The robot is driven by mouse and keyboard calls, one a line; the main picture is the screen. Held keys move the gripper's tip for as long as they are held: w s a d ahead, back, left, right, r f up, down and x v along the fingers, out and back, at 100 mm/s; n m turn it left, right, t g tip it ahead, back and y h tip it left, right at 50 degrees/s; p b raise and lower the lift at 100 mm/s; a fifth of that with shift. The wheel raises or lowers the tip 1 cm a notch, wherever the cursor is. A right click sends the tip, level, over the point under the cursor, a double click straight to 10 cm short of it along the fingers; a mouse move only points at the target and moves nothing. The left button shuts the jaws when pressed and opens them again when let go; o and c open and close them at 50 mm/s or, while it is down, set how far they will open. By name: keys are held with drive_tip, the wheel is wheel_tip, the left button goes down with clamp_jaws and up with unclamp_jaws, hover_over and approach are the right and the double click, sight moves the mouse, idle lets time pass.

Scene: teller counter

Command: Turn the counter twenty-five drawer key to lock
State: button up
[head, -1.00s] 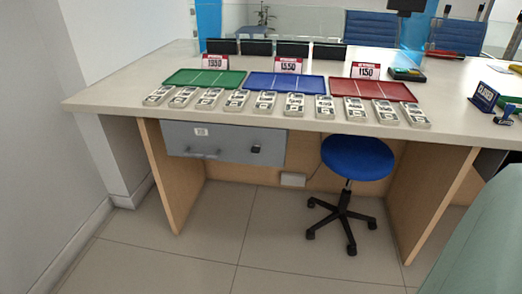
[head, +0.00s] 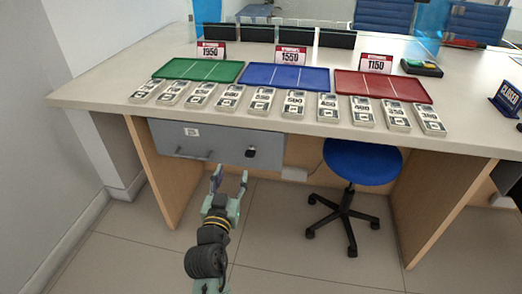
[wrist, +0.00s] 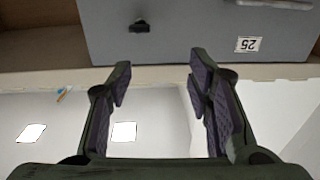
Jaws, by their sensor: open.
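The grey drawer (head: 225,144) hangs under the counter at the left, closed, with a small white label and a bar handle (head: 193,153). Its dark key (head: 250,152) sits in the right part of the drawer front. In the wrist view the drawer (wrist: 190,35) appears upside down, with the label "25" (wrist: 248,44) at the right and the key (wrist: 139,26) at the upper left. My gripper (head: 229,177) is open and empty, below and in front of the key and apart from it. Its fingers (wrist: 158,85) also show in the wrist view.
The counter (head: 100,92) holds green (head: 197,70), blue (head: 284,77) and red (head: 380,85) trays, with several banknote bundles along its front edge. A blue stool (head: 362,162) stands right of the drawer. Floor in front is clear.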

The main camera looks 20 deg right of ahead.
sight(249, 156)
drive_tip(key=shift+g+h, duration=0.3)
drive_tip(key=w+d, duration=0.2)
drive_tip(key=w+d+f+p, duration=0.1)
drive_tip(key=w+d, duration=0.2)
drive_tip(key=w+d+p, duration=0.1)
drive_tip(key=w+d, duration=0.2)
drive_tip(key=shift+d+f, duration=0.15)
clamp_jaws()
idle(0.4)
